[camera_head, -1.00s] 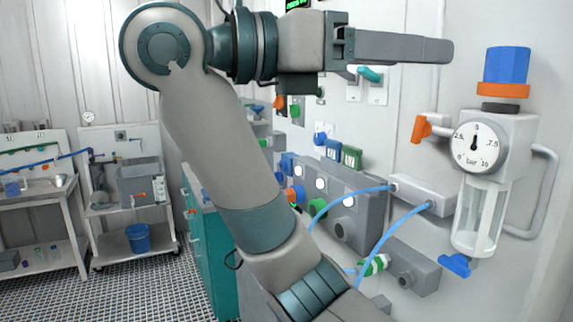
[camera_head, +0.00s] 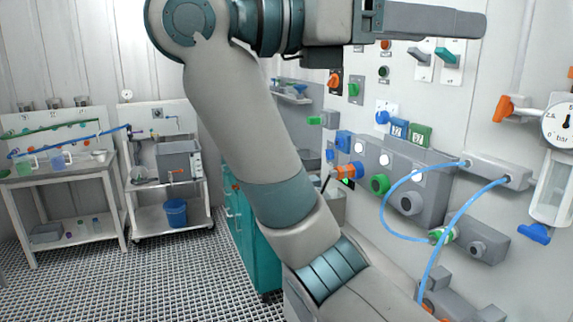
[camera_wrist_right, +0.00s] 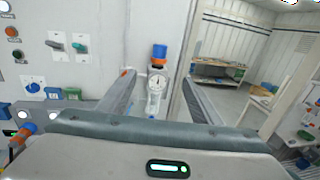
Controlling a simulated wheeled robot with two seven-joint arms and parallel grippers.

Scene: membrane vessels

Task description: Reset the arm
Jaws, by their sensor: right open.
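My right arm rises from the bottom of the head view, bends at the top left and reaches to the right. Its gripper (camera_head: 430,20) is at the top, in front of the wall panel, and one finger shows clearly there. In the right wrist view the two fingers of this gripper (camera_wrist_right: 158,95) stand wide apart with nothing between them. The pressure gauge unit with a blue cap (camera_wrist_right: 158,88) shows beyond the gap, apart from the fingers. My left gripper is not in the frames.
The wall panel carries switches, a grey valve block (camera_head: 405,180) and blue hoses (camera_head: 445,238) right of my arm. A teal cabinet (camera_head: 240,225) stands behind the arm. A shelf bench (camera_head: 60,180) and a cart with a blue bucket (camera_head: 176,213) stand at left. The grated floor is open.

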